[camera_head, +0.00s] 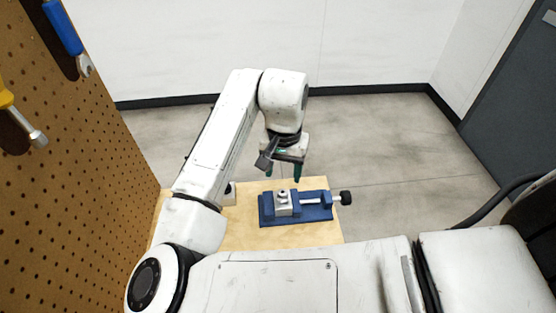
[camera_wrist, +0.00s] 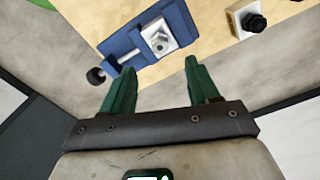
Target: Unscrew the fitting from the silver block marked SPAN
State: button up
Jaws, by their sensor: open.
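The silver block (camera_head: 287,207) sits clamped in a blue vise (camera_head: 310,213) on the wooden bench. The block also shows in the wrist view (camera_wrist: 162,33), as does the vise (camera_wrist: 126,44). A hex-shaped metal fitting (camera_wrist: 159,45) sits on the block's top face; it shows small in the head view (camera_head: 283,194). No SPAN marking can be read. My gripper (camera_head: 284,177) hangs above the vise, behind the block in the head view. Its green fingers (camera_wrist: 156,82) are open and empty, apart from the fitting.
A second light block with a black knob (camera_wrist: 254,22) stands on the bench (camera_head: 238,238) beside the vise. The vise's black handle (camera_head: 346,198) sticks out to the right. A pegboard (camera_head: 75,160) with hanging tools stands at the left.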

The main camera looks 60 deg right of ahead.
aim_at(283, 192)
notch_tip(283, 192, down, 9)
dwell(0.4)
jog(key=shift+c, duration=0.4)
grip_shut()
jog(key=shift+r+n+p, duration=0.3)
jog(key=shift+n+p, duration=0.8)
jog(key=shift+p, duration=0.15)
jog(key=shift+f+n+p, duration=0.25)
jog(key=shift+n+p, duration=0.25)
jog(key=shift+n, duration=0.5)
jog(key=shift+r+p, duration=2.4)
jog(key=shift+r, duration=0.15)
